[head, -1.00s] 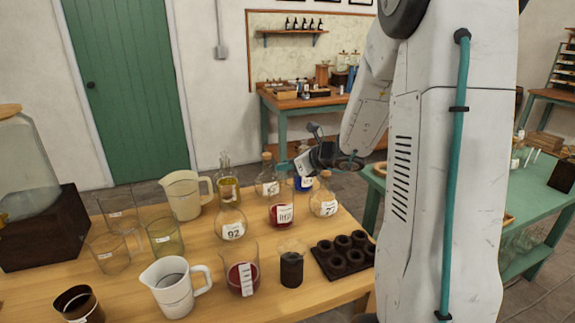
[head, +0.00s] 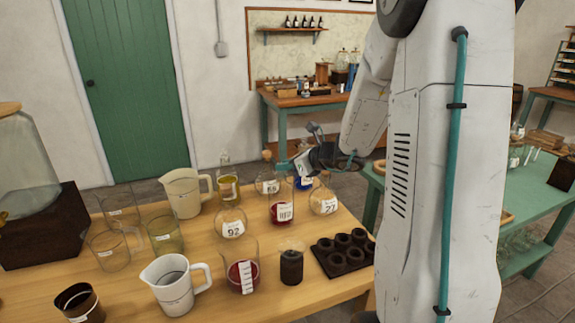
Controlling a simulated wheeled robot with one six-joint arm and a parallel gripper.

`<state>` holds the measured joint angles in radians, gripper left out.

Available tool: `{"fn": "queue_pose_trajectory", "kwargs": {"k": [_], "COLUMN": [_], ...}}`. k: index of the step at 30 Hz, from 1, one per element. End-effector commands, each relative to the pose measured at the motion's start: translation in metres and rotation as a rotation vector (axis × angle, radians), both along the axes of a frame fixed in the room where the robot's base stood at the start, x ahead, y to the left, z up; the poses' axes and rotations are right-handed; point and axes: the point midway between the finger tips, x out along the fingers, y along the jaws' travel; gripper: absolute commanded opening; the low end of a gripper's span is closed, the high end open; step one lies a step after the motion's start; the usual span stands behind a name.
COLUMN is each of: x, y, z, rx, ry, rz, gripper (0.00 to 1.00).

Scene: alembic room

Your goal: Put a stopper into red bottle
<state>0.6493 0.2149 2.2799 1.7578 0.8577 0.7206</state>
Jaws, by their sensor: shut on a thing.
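The red bottle (head: 281,210) stands upright on the wooden table, with red contents and a white label. Its narrow neck rises towards my gripper (head: 287,167). My gripper reaches in from the right, tilted down to the left, with teal fingertips just above or beside the neck. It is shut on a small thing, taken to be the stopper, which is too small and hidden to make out. I cannot tell whether it touches the bottle's mouth.
Close around stand the 92 flask (head: 231,222), a round labelled flask (head: 323,201), a blue bottle (head: 304,183) and a corked bottle (head: 267,185). In front are a red beaker (head: 243,276), a dark jar (head: 291,266) and a black holder (head: 343,253). Jugs (head: 174,288) stand left.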

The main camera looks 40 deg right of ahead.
Motion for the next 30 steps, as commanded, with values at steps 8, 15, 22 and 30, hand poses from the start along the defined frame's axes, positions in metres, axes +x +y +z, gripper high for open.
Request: {"fn": "queue_pose_trajectory", "kwargs": {"k": [8,15,22,30], "x": [0.0,0.0001,0.0002,0.0001], "y": [-0.0001,-0.0002,-0.0001,-0.0002], "z": [0.0,-0.0028,-0.0036,-0.0036], "rx": [0.0,0.0,0.0,0.0], "ry": [0.0,0.0,0.0,0.0], "rz": [0.0,0.0,-0.001,0.0], "gripper": [0.0,0.0,0.0,0.44]}}
